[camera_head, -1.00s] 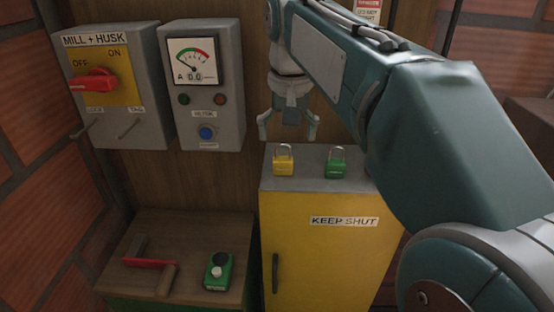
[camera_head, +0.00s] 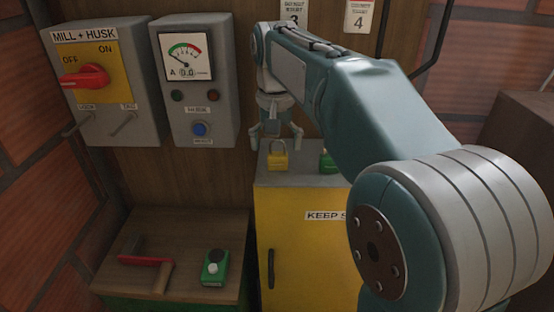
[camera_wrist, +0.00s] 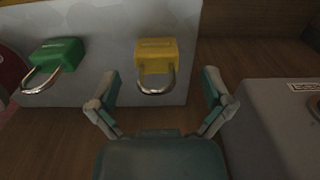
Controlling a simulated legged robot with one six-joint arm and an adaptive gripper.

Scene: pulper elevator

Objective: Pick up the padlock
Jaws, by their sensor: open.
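A yellow padlock (camera_head: 277,160) stands upright on the grey top of the yellow cabinet, shackle up. A green padlock (camera_head: 326,162) stands to its right, partly hidden by my arm. My gripper (camera_head: 275,143) is open and empty, just above and behind the yellow padlock in the head view. In the wrist view the yellow padlock (camera_wrist: 156,62) lies ahead between the two fingers (camera_wrist: 160,92), its shackle towards me. The green padlock (camera_wrist: 56,62) is off to the left there. I cannot see any contact between the fingers and either padlock.
The yellow cabinet (camera_head: 295,240) has a "KEEP S..." label, partly covered by my arm. Grey mill switch box (camera_head: 105,85) and meter box (camera_head: 195,80) hang on the wall to the left.

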